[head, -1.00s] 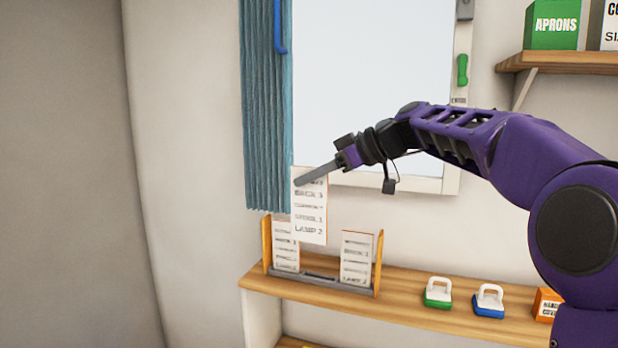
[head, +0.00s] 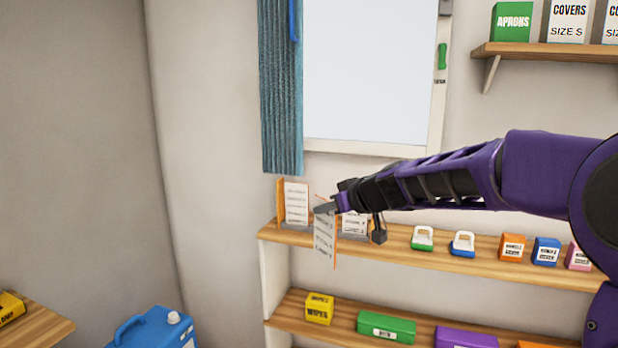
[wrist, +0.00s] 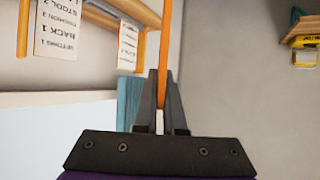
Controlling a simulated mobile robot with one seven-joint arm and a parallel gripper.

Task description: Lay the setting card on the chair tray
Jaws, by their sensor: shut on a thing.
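My gripper (head: 326,209) is shut on a white printed card with an orange edge, the setting card (head: 324,243). The card hangs below the fingers, in front of the card rack and clear of it. In the wrist view the card is edge-on, an orange strip (wrist: 165,45) between the two fingers (wrist: 161,90). The card's text is too small to read in the head view. The chair tray is not in view.
The card rack (head: 280,200) on the upper wooden shelf holds a left card (head: 297,203) and a right card (head: 354,224). Below are a yellow wipes box (head: 319,309) and blue jug (head: 155,330).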

